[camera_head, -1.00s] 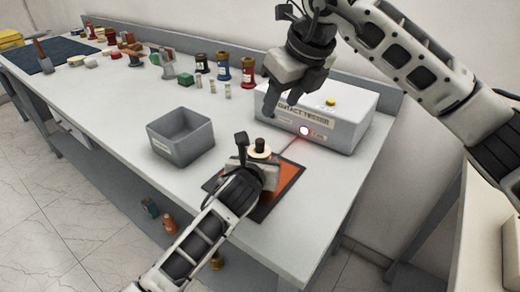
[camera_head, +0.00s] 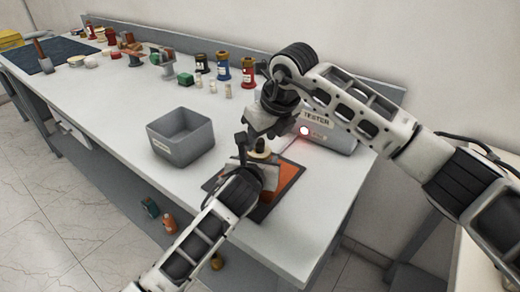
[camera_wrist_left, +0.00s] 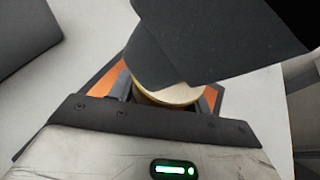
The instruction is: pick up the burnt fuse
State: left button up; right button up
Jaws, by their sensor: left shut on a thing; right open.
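A round cream-and-dark piece (camera_head: 259,150) stands over an orange mat (camera_head: 288,177) with a dark border. My left gripper (camera_head: 256,162) is shut on it; its pale, gold-edged rim (camera_wrist_left: 170,96) shows in the left wrist view. My right gripper (camera_head: 258,133) is open, close above this piece, its fingers pointing down and partly hidden. A large dark shape covers much of the piece in the left wrist view. I cannot make out a burnt fuse. Several small pale cylinders (camera_head: 213,87) stand at the back of the bench, and I cannot tell whether one is burnt.
A grey open bin (camera_head: 181,139) stands left of the mat and looks empty. Coloured bushings (camera_head: 222,67) and other parts line the back. The bench's front left is clear.

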aim_at(263, 142)
grip_shut()
notch_tip(263, 142, up, 10)
dwell(0.6)
pick_arm(q)
jog(key=o, duration=1.2)
